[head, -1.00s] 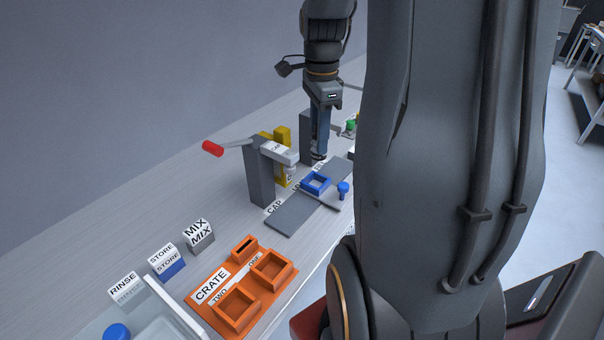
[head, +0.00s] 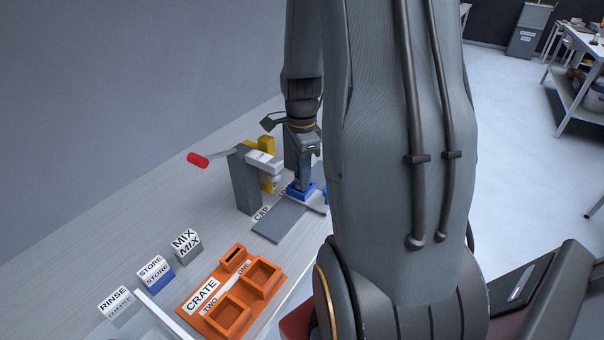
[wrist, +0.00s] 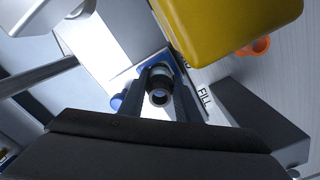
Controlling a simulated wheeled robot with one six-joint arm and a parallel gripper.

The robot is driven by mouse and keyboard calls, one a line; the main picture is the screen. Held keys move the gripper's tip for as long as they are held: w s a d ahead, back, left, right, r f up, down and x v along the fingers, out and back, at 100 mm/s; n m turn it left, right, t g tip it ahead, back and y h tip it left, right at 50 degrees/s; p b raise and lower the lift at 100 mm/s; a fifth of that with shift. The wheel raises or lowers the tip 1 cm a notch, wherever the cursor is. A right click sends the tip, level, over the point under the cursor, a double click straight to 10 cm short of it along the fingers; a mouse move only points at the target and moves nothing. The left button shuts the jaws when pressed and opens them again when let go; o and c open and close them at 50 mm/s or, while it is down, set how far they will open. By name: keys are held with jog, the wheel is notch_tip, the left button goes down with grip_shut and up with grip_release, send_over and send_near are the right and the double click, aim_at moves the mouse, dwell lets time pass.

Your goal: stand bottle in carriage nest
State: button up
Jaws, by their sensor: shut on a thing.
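My gripper (head: 304,184) points straight down at the blue carriage nest (head: 296,192) on the grey track. In the wrist view its two fingers are closed on the bottle (wrist: 159,87), whose round dark mouth faces the camera. The bottle looks upright. Blue of the nest shows just beyond it. My fingers hide most of the bottle in the head view, so I cannot tell whether its base rests in the nest or hangs slightly above.
A grey post (head: 246,182) with a red-tipped lever (head: 198,160) stands left of my gripper. A yellow block (wrist: 225,25) is close by. The orange crate (head: 245,322) has two square pockets. MIX (head: 187,246), STORE (head: 155,272) and RINSE (head: 116,303) signs stand further left.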

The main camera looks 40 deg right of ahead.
jog(key=o, duration=1)
jog(key=shift+f, duration=0.15)
notch_tip(320, 180, up, 12)
jog(key=shift+r+b, duration=0.2)
jog(key=shift+b, duration=1)
